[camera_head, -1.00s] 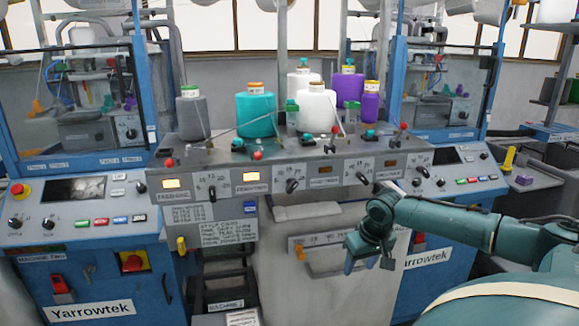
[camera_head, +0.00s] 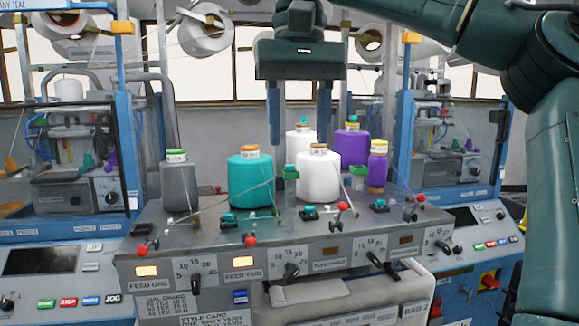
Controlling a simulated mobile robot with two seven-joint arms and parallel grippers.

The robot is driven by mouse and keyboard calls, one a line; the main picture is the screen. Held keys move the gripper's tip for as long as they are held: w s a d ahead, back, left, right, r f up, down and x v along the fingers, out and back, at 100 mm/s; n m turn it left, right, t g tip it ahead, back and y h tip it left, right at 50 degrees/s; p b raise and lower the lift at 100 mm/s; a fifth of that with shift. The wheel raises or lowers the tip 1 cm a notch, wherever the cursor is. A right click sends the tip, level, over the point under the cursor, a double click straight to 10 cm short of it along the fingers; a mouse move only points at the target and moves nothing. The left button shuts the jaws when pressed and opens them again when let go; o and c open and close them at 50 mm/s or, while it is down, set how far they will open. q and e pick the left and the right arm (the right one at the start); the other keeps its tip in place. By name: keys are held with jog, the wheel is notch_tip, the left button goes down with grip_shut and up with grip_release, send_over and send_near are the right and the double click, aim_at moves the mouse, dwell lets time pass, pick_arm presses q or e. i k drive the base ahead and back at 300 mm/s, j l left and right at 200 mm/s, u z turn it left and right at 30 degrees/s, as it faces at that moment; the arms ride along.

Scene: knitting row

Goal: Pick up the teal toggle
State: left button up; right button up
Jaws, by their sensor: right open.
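Several small teal toggles on dark bases stand in a row on the grey control deck in front of the yarn cones. One is before the teal cone (camera_head: 228,217), one before the white cone (camera_head: 310,210), and one further right (camera_head: 381,203). I cannot tell which one the task means. My right gripper (camera_head: 299,148) points down with two fingers apart, open and empty. It hangs above and in front of the cones in the picture, clear of the toggles. My left gripper is not in view.
A grey cone (camera_head: 180,187), teal yarn cone (camera_head: 250,182), white yarn cone (camera_head: 319,178) and purple yarn cones (camera_head: 351,146) stand close together on the deck (camera_head: 150,238). Red-knobbed levers (camera_head: 250,240) rise among the toggles. Thin yarn strands cross above the deck.

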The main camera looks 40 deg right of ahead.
aim_at(290, 168)
jog(key=i+l, duration=0.45)
jog(key=l, duration=0.15)
jog(key=i+l, duration=0.45)
jog(key=l, duration=0.1)
